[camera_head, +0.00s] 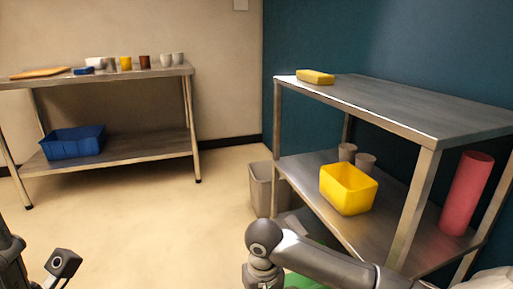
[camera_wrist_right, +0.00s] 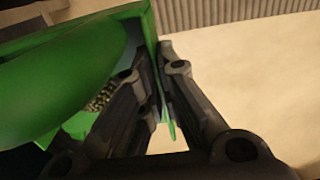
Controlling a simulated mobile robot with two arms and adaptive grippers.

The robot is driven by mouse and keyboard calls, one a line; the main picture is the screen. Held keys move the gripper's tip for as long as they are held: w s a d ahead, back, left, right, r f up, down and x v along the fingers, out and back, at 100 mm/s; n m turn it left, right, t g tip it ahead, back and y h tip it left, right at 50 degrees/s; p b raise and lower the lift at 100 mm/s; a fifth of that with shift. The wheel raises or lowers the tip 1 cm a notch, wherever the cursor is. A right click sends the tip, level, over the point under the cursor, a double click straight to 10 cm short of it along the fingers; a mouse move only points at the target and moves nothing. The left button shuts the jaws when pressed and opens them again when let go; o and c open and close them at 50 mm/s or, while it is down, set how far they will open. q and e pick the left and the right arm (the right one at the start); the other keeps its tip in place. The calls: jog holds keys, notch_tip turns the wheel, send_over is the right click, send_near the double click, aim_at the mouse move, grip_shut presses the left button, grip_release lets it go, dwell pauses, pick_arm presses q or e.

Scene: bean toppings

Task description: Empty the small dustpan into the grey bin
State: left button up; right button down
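The small dustpan is green and fills the left of the right wrist view (camera_wrist_right: 60,85). A small heap of greenish-brown beans (camera_wrist_right: 102,97) lies in it, partly hidden by the big rounded green part and my finger. My right gripper (camera_wrist_right: 155,72) is shut on the dustpan's green edge. In the head view only a green patch of the dustpan (camera_head: 303,281) shows below my right arm; the gripper itself is hidden there. The grey bin (camera_head: 262,190) stands on the floor at the left end of the right-hand shelf table. Dark parts of my left arm show at lower left; its fingers are unclear.
The metal shelf table (camera_head: 400,105) carries a yellow sponge (camera_head: 315,77), a yellow tub (camera_head: 348,190), two cups and a red cylinder (camera_head: 467,193). A second table (camera_head: 110,150) at the left back holds cups and a blue bin (camera_head: 73,142). The floor between is clear.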

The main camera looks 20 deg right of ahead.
jog(key=shift+n, duration=0.6)
jog(key=r, duration=0.3)
jog(key=s+r, duration=0.1)
jog(key=r, duration=0.2)
jog(key=s+r, duration=0.1)
jog(key=r, duration=0.3)
jog(key=shift+s+d, duration=0.2)
jog(key=shift+s, duration=0.05)
jog(key=shift+s+r, duration=0.4)
jog(key=shift+r, duration=0.15)
